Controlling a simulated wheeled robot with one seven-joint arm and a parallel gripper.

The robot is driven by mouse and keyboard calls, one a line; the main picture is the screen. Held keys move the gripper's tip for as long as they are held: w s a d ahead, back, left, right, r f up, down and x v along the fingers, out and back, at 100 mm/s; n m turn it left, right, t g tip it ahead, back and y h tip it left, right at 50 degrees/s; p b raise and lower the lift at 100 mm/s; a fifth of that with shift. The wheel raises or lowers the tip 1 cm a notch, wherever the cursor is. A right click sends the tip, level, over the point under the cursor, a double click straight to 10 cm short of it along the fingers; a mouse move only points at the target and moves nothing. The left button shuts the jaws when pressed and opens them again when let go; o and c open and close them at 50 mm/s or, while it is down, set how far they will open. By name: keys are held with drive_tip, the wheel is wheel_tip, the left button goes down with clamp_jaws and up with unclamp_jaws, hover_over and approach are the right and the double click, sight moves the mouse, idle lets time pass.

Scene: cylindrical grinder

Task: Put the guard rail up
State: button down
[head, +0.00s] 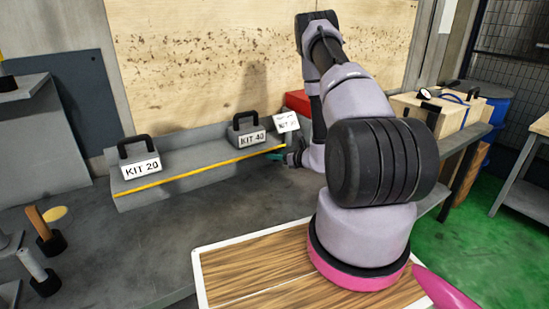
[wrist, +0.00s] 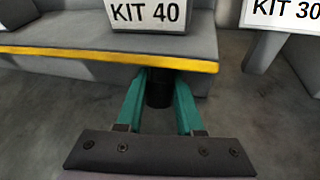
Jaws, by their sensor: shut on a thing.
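No part is marked as the guard rail. A grey ledge with a yellow front edge (head: 200,173) runs along the back of the bench, and its yellow strip (wrist: 100,55) crosses the wrist view. My gripper (head: 277,156) is at the right end of this ledge, in front of and below the yellow edge. In the wrist view, its teal fingers (wrist: 162,80) are closed around a short black cylindrical piece (wrist: 159,93) just under the strip. Whether this piece joins the ledge is hidden. My arm covers what lies right of the gripper in the head view.
Handled weights labelled KIT 20 (head: 140,165) and KIT 40 (head: 249,137) stand on the ledge. A KIT 30 plate (head: 286,122) is at its right end, near a red box (head: 298,101). The grey bench top (head: 130,245) is mostly clear.

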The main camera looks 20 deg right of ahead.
wheel_tip(320, 180, up, 2)
drive_tip(key=g+h, duration=0.1)
drive_tip(key=g, duration=0.4)
drive_tip(key=shift+w+r+m+h, duration=0.1)
drive_tip(key=shift+w+m+h, duration=0.05)
drive_tip(key=shift+m+h, duration=0.25)
drive_tip(key=shift+w+r+m+g+h, duration=0.15)
drive_tip(key=shift+r+g, duration=0.05)
drive_tip(key=shift+g, duration=0.65)
drive_tip(key=shift+w+r+m+g+h, duration=0.1)
drive_tip(key=shift+r+g+h, duration=0.1)
drive_tip(key=shift+g, duration=0.7)
drive_tip(key=shift+w+r+m+g+h, duration=0.15)
drive_tip(key=shift+r+g, duration=0.05)
drive_tip(key=shift+g, duration=0.65)
drive_tip(key=c, duration=0.5)
unclamp_jaws()
drive_tip(key=shift+c, duration=0.2)
drive_tip(key=v, duration=1)
drive_tip(key=shift+r, duration=0.45)
